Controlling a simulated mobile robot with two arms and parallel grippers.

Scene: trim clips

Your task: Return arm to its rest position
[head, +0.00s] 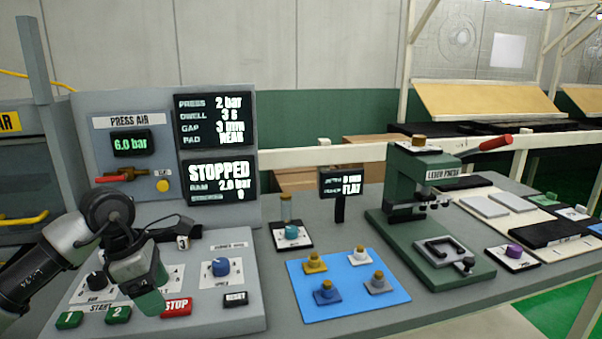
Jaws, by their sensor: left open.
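My left arm comes in from the left edge, and my left gripper (166,272) is over the grey control panel (250,315). The gripper is open, with nothing seen between its fingers. It hangs above the red STOP button (176,307) and the green buttons, START 1 (69,320) and 2 (118,314). Whether a finger touches the panel, I cannot tell. The arm hides part of the panel and its lettering. The lower display (216,177) reads STOPPED, with RAM 2.0 bar. My right gripper is not in view.
A blue knob (221,267) and a black knob (97,282) flank the gripper. A red-handled valve (125,174) is above. A blue mat (332,308) with several knobbed pieces lies right of the panel. A green lever press (405,205) stands further right.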

